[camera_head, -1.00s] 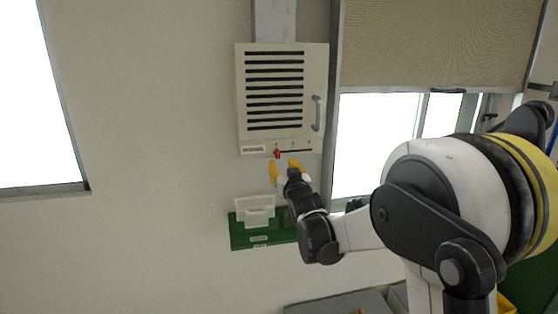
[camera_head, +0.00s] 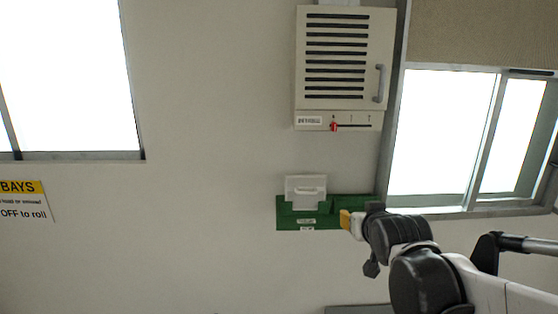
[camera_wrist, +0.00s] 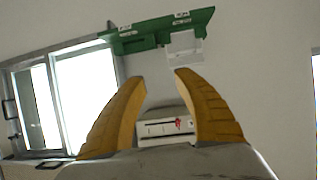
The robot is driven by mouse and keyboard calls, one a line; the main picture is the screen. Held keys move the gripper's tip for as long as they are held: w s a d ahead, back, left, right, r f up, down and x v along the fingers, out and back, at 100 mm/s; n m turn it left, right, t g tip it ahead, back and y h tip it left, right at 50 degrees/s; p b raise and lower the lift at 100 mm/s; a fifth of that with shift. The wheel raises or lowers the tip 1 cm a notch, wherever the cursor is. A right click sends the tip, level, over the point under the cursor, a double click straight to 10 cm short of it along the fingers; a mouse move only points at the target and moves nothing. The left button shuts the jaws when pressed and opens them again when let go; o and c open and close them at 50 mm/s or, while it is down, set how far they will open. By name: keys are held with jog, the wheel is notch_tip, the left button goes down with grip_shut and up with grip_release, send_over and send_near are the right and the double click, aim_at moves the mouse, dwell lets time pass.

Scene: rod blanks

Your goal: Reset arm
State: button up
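My gripper (camera_head: 346,219) shows in the head view as yellow fingertips at the end of my arm, in front of the right end of a green wall tray. In the wrist view my gripper (camera_wrist: 160,88) has its two yellow fingers spread wide apart, with nothing between them. The gripper is apart from the louvred cabinet (camera_head: 345,60) on the wall. The cabinet's red slider knob (camera_head: 334,126) sits near the left part of its slot. The knob also shows in the wrist view (camera_wrist: 178,124), seen between the fingers in the distance.
The green tray (camera_head: 290,221) with a white handled piece (camera_head: 306,189) is fixed to the wall below the cabinet. Windows flank it, left (camera_head: 65,75) and right (camera_head: 440,130). A yellow-topped sign (camera_head: 25,201) hangs at the left. The wall between is bare.

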jog(key=s+a+f+g+b, duration=0.1)
jog(key=s+f+g+b, duration=0.5)
jog(key=s+f+b, duration=0.7)
jog(key=s+f, duration=1.2)
jog(key=f, duration=0.1)
jog(key=shift+s+f+y+b, duration=0.15)
jog(key=shift+f+y+b, duration=0.15)
jog(key=shift+f+b, duration=0.05)
dwell(1.0)
